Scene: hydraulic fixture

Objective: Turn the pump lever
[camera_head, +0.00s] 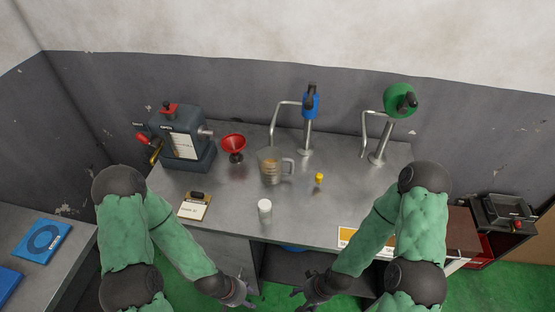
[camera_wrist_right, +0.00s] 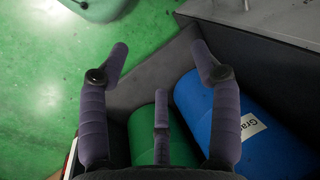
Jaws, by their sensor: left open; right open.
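A blue-topped pump (camera_head: 311,101) with a dark lever at its head and a bent metal pipe stands at the back middle of the metal table (camera_head: 225,192). A green-topped pump (camera_head: 398,101) with a dark part on its head and a similar pipe stands to its right. I cannot tell which one bears the task's lever. My left gripper (camera_head: 240,293) is open and empty, low in front of the table. My right gripper (camera_head: 302,294) is open and empty beside it; its spread fingers (camera_wrist_right: 160,75) show in the right wrist view. Both are far from the pumps.
A dark machine (camera_head: 188,148), red funnel (camera_head: 233,143), measuring jug (camera_head: 271,170), yellow-capped item (camera_head: 319,177), white container (camera_head: 265,206) and clipboard (camera_head: 194,207) stand on the table. Blue (camera_wrist_right: 205,100) and green (camera_wrist_right: 148,125) cylinders lie below my right gripper.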

